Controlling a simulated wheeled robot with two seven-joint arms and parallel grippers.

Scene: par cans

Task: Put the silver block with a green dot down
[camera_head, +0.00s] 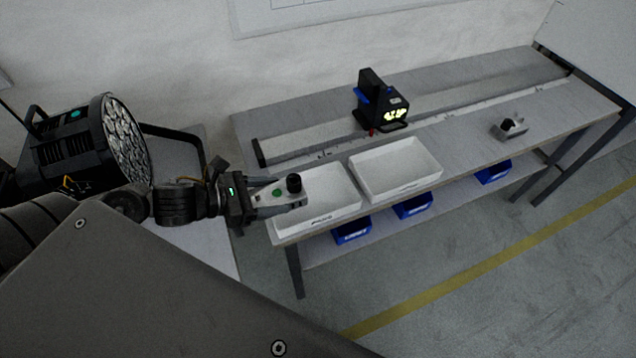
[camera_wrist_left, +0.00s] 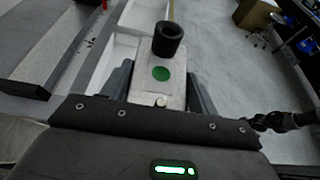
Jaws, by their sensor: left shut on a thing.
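The silver block with a green dot (camera_head: 266,195) is between the fingers of my left gripper (camera_head: 280,197), with a black round knob on its end. My left gripper is shut on it. In the head view the block shows over the left white tray (camera_head: 335,207); I cannot tell its height above it. In the left wrist view the block (camera_wrist_left: 150,90) lies between the two fingers, its green dot facing the camera and the black knob at the far end. My right gripper is not in view.
A second white tray (camera_head: 397,188) stands to the right on the long bench (camera_head: 470,148). A black lamp (camera_head: 372,103) stands behind the trays. Another silver block (camera_head: 511,128) sits at the right. Blue bins (camera_head: 413,206) are underneath. A large stage light (camera_head: 80,143) is at left.

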